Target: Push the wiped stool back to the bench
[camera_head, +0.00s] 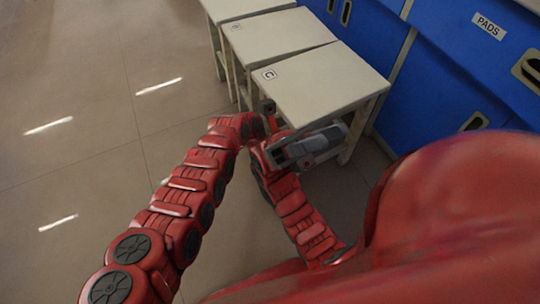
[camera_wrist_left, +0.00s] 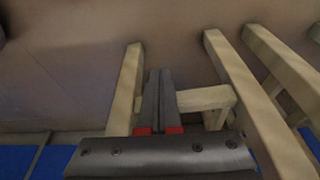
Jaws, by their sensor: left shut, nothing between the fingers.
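Three stools with pale flat tops stand in a row in the head view. The nearest stool (camera_head: 322,84) has a label that looks like a C. The middle stool (camera_head: 275,36) and the farthest stool (camera_head: 240,7) are behind it. My left gripper (camera_wrist_left: 160,75) is shut and empty among pale wooden legs (camera_wrist_left: 126,92) in the left wrist view; contact cannot be told. In the head view it is mostly hidden by the near stool's front edge. My right gripper (camera_head: 312,147) is just below that edge; its fingers are unclear.
Open tiled floor (camera_head: 80,110) lies to the left.

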